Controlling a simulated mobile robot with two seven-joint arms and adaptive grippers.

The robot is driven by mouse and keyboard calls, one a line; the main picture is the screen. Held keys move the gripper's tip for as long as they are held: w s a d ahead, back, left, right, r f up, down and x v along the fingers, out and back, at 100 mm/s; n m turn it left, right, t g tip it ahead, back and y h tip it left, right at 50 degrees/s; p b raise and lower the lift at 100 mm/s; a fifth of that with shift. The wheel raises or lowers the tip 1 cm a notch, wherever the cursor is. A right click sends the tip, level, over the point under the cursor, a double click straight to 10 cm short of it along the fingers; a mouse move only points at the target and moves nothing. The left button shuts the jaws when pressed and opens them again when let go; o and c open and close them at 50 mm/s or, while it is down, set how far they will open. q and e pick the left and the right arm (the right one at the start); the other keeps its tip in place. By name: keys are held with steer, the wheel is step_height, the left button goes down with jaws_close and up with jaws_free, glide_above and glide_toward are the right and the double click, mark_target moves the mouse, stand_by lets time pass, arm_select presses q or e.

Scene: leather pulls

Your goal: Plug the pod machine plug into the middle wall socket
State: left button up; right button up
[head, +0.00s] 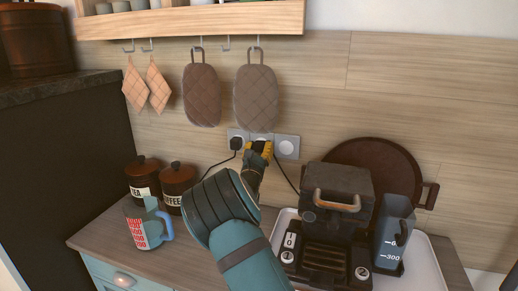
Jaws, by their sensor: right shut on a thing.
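The wall socket strip has three sockets side by side on the wooden backsplash. A black plug (236,144) sits in the left socket, and the right socket (287,147) is empty. My right gripper (260,149), with yellow fingertips, is in front of the middle socket (262,136) and covers most of it. It is shut on the pod machine plug, which is mostly hidden by the fingers. I cannot tell whether the plug touches the socket. A dark cable (286,178) runs from there down to the black pod machine (337,222). My left gripper is out of view.
The pod machine stands on a white tray (432,275) with a measuring jug (393,232); a round brown tray (375,158) leans behind. Tea (143,178) and coffee (178,186) canisters and a mug (146,224) stand left. Pot holders (255,98) hang above the sockets.

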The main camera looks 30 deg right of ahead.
steer(key=shift+d, duration=0.1)
steer(key=o, duration=1.1)
steer(key=v, duration=1.2)
